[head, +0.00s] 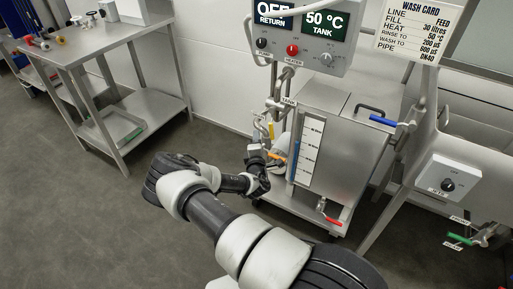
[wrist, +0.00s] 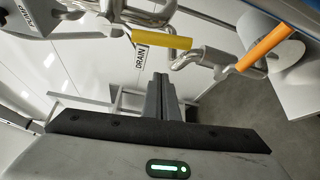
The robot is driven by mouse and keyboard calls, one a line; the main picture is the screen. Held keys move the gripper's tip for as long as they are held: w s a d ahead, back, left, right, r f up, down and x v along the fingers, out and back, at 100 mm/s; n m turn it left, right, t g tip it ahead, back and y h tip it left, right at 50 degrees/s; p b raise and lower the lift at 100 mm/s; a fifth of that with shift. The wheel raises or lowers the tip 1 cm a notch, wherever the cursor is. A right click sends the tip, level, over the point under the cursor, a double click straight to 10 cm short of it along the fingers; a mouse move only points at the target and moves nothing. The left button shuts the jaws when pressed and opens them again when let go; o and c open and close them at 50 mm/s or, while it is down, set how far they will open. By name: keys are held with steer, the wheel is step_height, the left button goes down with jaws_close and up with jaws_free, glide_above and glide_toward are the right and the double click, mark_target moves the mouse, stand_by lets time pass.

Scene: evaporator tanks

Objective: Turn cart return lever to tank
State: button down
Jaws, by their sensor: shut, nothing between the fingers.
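The cart (head: 335,150) is a steel tank on a wheeled frame with a level scale on its front. A yellow lever (head: 271,130) is on the pipework at its left, below a TANK label (head: 288,101). In the wrist view the yellow lever (wrist: 163,38) lies roughly level, beside a DRAIN label (wrist: 141,55). An orange lever (wrist: 265,47) slants to its right; it also shows in the head view (head: 276,156). My gripper (wrist: 160,78) is shut and empty, its fingertips just below the yellow lever; I cannot tell whether they touch it. In the head view my gripper (head: 257,148) is beside the pipes.
A control box (head: 305,38) reading RETURN OFF and TANK 50 °C hangs above the cart. A red-handled valve (head: 328,218) sits low on the cart, and a blue handle (head: 383,121) is at its right. A steel table (head: 95,55) stands left; the floor between is clear.

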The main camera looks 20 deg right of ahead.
mark_target(271, 134)
steer(key=d, duration=0.1)
steer(key=s+d, duration=0.1)
steer(key=d, duration=0.1)
steer(key=shift+s+d+r, duration=0.2)
steer(key=shift+r, duration=0.1)
steer(key=shift+s+d+n+g, duration=0.3)
steer(key=shift+s+n, duration=0.05)
steer(key=shift+n, duration=0.05)
stand_by(0.3)
steer(key=shift+s+d+r+n+g+p, duration=0.3)
steer(key=shift+s+d+n+g+p, duration=0.2)
steer(key=shift+s+n+p, duration=0.1)
steer(key=s+d+r+n+g+h+p, duration=0.2)
steer(key=s+d+r+n+g+p, duration=0.2)
steer(key=s+r+n+g+p, duration=0.1)
steer(key=shift+r+n+g+h+p, duration=0.3)
steer(key=shift+r+n+g+p, duration=0.5)
steer(key=shift+r+n+p, duration=0.5)
steer(key=shift+a+r, duration=0.1)
steer(key=shift+r, duration=0.1)
